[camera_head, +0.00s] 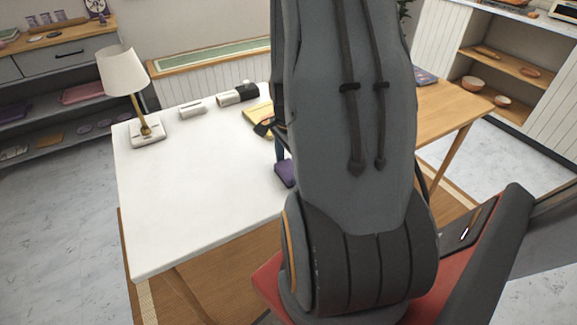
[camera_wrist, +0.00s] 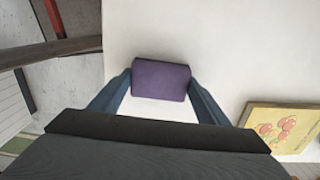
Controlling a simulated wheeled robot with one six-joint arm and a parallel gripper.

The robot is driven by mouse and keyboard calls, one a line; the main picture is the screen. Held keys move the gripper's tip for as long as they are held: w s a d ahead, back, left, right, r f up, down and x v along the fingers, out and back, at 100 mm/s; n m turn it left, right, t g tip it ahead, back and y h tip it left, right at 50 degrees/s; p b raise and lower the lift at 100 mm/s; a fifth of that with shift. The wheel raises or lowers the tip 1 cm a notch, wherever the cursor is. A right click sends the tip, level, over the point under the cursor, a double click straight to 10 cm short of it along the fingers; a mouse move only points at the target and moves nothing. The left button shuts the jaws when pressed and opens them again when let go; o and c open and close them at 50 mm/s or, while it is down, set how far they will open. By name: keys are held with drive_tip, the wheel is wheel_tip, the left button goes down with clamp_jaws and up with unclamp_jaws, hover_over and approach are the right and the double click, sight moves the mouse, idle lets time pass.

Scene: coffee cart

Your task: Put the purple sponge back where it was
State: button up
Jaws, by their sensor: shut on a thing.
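The purple sponge (camera_wrist: 160,80) is a dark purple block between the two blue fingers of my gripper (camera_wrist: 159,84) in the wrist view. My gripper is shut on it, one finger at each side. In the head view the sponge (camera_head: 286,173) shows just left of my arm, over the white tabletop (camera_head: 200,200). My arm hides part of the sponge and most of my gripper there. I cannot tell whether the sponge touches the tabletop or is just above it.
A yellow picture (camera_wrist: 285,128) with reddish shapes lies right of my gripper in the wrist view. A lamp (camera_head: 124,80) stands at the table's back left, and small white objects (camera_head: 192,108) lie along the back. The left and front tabletop is clear.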

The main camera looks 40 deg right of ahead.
sight(288, 169)
drive_tip(key=shift+f, duration=0.2)
drive_tip(key=o, duration=1)
drive_tip(key=shift+r, duration=0.1)
wheel_tip(288, 169, up, 12)
drive_tip(key=b, duration=0.1)
drive_tip(key=s+a+r+n, duration=0.1)
drive_tip(key=s+a+n, duration=0.1)
drive_tip(key=a+n, duration=1.8)
drive_tip(key=a, duration=0.4)
drive_tip(key=shift+s+a+r+n, duration=0.2)
drive_tip(key=shift+s+n, duration=0.1)
drive_tip(key=shift+n, duration=0.1)
